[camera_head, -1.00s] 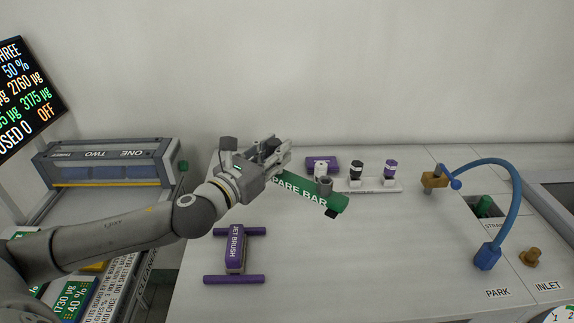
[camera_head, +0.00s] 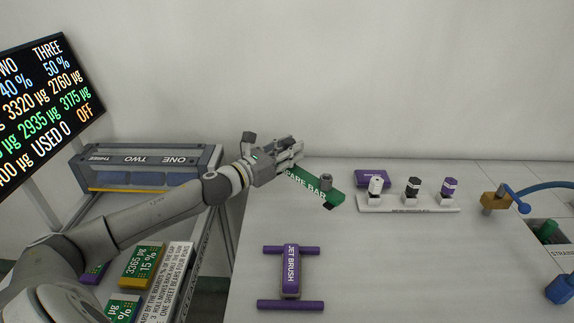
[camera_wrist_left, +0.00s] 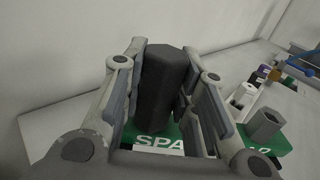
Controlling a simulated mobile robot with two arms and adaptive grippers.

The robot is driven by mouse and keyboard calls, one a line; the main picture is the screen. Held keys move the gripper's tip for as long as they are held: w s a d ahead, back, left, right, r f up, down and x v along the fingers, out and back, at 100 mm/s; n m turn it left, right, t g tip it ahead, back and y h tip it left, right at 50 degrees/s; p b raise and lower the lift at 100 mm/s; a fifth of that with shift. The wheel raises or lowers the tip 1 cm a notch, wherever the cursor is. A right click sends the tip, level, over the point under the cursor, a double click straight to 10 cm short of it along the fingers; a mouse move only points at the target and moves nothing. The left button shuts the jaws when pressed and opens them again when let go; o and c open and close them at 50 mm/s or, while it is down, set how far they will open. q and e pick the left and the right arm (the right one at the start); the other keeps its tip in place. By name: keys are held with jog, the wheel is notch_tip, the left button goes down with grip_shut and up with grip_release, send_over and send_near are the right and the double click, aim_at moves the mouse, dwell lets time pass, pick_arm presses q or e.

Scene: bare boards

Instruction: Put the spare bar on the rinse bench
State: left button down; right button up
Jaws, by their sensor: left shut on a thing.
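The spare bar (camera_head: 312,189) is green with white lettering and a grey post near its right end. My left gripper (camera_head: 291,152) is shut on a dark six-sided post (camera_wrist_left: 165,88) of the bar, seen between the fingers in the left wrist view. The bar's green face (camera_wrist_left: 150,140) shows below the fingers. In the head view the bar slants down to the right in front of the pale bench (camera_head: 370,260). I cannot tell whether its underside touches the bench. The gripper hides the bar's left end. My right gripper is not in view.
A purple jet brush (camera_head: 291,272) lies at the bench's front left. A white rack (camera_head: 408,204) with several capped pieces and a purple block (camera_head: 373,178) stand right of the bar. A case (camera_head: 150,166) stands on the left bench. The middle front of the bench is clear.

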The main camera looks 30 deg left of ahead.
pick_arm(q)
jog(key=f, duration=0.1)
jog(key=w+a+f, duration=0.1)
jog(key=a+f, duration=0.1)
jog(key=shift+w, duration=0.25)
notch_tip(320, 180, down, 3)
jog(key=shift+a+r+p, duration=0.1)
jog(key=shift+p, duration=0.2)
jog(key=shift+f+b, duration=0.3)
jog(key=shift+f, duration=0.1)
jog(key=c, duration=1.2)
grip_release()
jog(key=shift+o, duration=0.3)
jog(key=shift+r, duration=0.1)
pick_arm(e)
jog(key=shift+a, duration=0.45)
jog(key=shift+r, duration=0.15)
